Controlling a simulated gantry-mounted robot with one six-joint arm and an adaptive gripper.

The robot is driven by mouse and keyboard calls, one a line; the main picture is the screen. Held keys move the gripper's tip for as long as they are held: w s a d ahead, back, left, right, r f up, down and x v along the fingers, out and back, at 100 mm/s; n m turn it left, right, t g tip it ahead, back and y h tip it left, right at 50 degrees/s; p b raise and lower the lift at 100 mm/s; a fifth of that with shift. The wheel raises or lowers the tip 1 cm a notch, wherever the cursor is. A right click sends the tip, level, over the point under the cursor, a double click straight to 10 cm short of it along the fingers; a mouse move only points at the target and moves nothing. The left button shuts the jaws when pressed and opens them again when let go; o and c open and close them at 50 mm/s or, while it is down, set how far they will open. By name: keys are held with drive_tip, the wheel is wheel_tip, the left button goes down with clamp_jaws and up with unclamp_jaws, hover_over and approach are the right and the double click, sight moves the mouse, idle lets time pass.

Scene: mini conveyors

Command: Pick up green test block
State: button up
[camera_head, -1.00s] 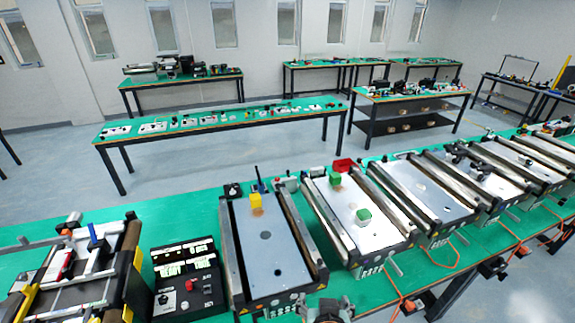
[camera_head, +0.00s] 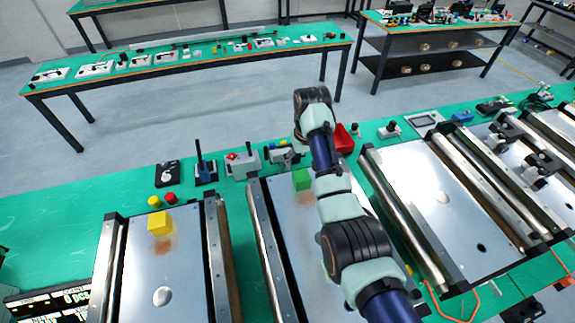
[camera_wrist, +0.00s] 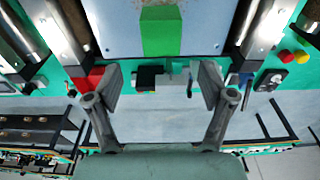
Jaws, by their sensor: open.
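A green block (camera_head: 301,179) stands on the far part of the middle conveyor (camera_head: 266,215) in the head view, just left of my arm. In the wrist view a green block (camera_wrist: 160,32) stands on the pale conveyor surface (camera_wrist: 110,25), near its end. My gripper (camera_wrist: 162,86) is open and empty in the wrist view, its two fingers wide apart. The block shows above the gap between the fingertips, apart from both. The head view does not show the gripper's fingers. My arm covers part of the middle conveyor there.
A yellow block (camera_head: 159,223) is on the left conveyor (camera_head: 140,275). Metal side rails edge each conveyor. The right conveyor (camera_head: 430,195) is largely clear.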

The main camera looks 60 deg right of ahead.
sight(302, 176)
drive_tip(key=shift+a+f, duration=0.25)
drive_tip(key=shift+f, duration=1.05)
drive_tip(key=shift+s+f, duration=0.15)
drive_tip(key=shift+f, duration=2.55)
drive_tip(key=c, duration=1.3)
